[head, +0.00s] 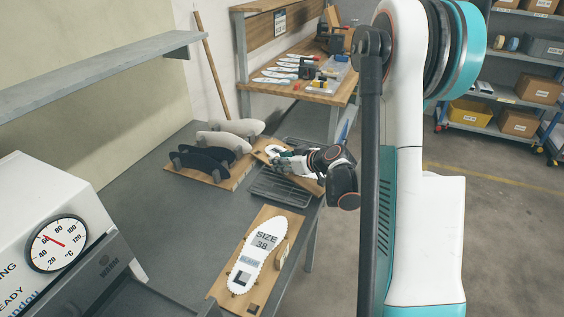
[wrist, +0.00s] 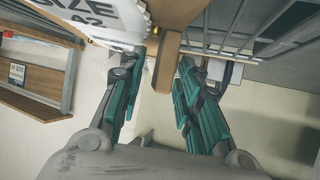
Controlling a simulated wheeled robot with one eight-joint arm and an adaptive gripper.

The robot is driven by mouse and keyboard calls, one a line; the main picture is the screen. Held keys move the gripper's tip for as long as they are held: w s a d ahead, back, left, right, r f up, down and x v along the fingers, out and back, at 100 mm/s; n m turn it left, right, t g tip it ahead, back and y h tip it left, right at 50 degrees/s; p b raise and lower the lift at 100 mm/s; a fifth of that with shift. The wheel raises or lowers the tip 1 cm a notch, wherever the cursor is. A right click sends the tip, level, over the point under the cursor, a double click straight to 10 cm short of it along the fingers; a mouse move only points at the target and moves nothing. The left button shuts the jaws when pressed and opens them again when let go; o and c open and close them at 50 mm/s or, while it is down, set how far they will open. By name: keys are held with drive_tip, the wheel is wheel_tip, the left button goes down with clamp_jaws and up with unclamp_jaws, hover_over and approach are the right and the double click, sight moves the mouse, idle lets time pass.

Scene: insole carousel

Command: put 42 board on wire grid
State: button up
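The 42 board is a wooden board (head: 262,145) with a white insole template, lying at an angle across the wire grid (head: 275,188) in the head view. In the wrist view the template (wrist: 105,18) shows "SIZE" and part of a number like 42 at the top. My gripper (head: 285,163) is at the board, covering much of it. In the wrist view my gripper's teal fingers (wrist: 158,75) stand either side of the board's wooden handle (wrist: 167,60). A gap shows left of the handle; the right finger is close to it. Whether the board lies flat is hard to tell.
A size 38 board (head: 256,255) lies on the grey bench nearer the front. Grey and black insole forms (head: 205,160) stand on a wooden base left of the grid. A white machine with a dial (head: 58,243) is at the front left. The bench middle (head: 165,215) is clear.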

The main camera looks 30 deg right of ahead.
drive_tip(key=shift+r, duration=0.15)
drive_tip(key=p+v, duration=0.3)
drive_tip(key=v, duration=0.9)
drive_tip(key=shift+a, duration=0.15)
